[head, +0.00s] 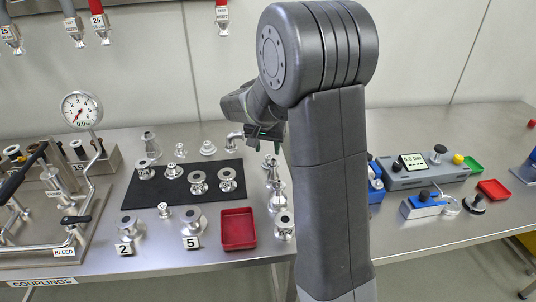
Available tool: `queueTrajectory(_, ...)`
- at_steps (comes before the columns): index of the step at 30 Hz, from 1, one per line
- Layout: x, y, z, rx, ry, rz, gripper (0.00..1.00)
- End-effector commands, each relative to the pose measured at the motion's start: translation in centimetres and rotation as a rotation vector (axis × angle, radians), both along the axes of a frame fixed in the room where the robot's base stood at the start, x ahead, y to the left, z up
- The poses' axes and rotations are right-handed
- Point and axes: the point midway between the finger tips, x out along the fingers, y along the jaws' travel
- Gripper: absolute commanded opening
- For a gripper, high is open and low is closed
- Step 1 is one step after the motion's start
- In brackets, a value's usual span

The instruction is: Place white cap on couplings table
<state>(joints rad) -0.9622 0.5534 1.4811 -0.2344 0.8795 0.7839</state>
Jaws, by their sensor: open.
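The couplings table (105,258) is the steel table on the left, with a COUPLINGS label on its front edge. I cannot make out a white cap for certain. A small pale fitting (208,148) stands behind the black mat, but I cannot tell if it is a cap. My gripper (264,138) is at the table's right back part, above and behind a column of metal fittings (270,163). It is open, and I see nothing held in it. My arm hides part of the table's right side.
A black mat (185,190) bears several metal flanges. A red tray (238,229) lies in front of it. A gauge (81,110) and pipe rig stand at the left. A second table (420,240) on the right holds a grey meter box (425,172) and small trays.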

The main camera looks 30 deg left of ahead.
Motion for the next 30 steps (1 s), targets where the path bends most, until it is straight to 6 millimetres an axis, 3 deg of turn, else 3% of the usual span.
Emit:
queueTrajectory(3, -0.8, -0.2, 2.7, 0.004, -0.003, 0.002, 0.45)
queueTrajectory(10, -1.8, -0.6, 6.1, 0.001, -0.002, 0.001, 0.45)
queueTrajectory(25, -2.0, -0.8, 7.1, 0.0, 0.0, -0.002, 0.45)
queueTrajectory(30, 0.4, -3.6, 8.0, 0.021, -0.017, -0.037, 0.45)
